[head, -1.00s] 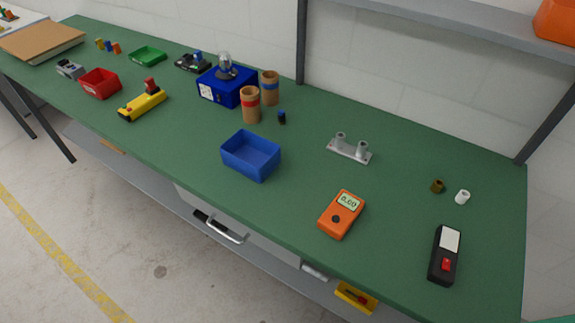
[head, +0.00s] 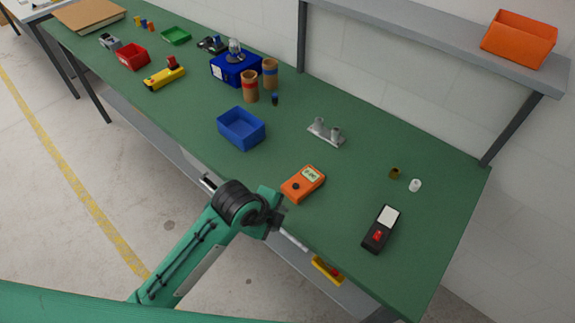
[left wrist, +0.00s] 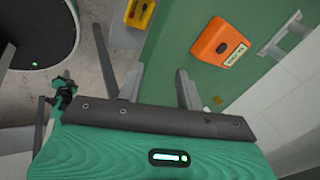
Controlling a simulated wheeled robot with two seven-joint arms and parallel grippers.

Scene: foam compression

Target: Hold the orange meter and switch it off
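The orange meter (head: 303,184) lies flat on the green bench near its front edge. It has a pale display with dark digits and a round black knob. It also shows in the left wrist view (left wrist: 208,44), beyond my fingers and to their right. My left gripper (left wrist: 159,68) is open and empty, its two fingers wide apart and not touching the meter. In the head view my left arm reaches to the bench's front edge beside the meter, and the fingers are hard to make out there. My right gripper is in neither view.
A black device with a red switch (head: 376,236) lies right of the meter. A grey fixture with two posts (head: 326,133) stands behind it, and an empty blue bin (head: 258,140) is to the left. A yellow tray (head: 327,271) sits below the bench. The bench around the meter is clear.

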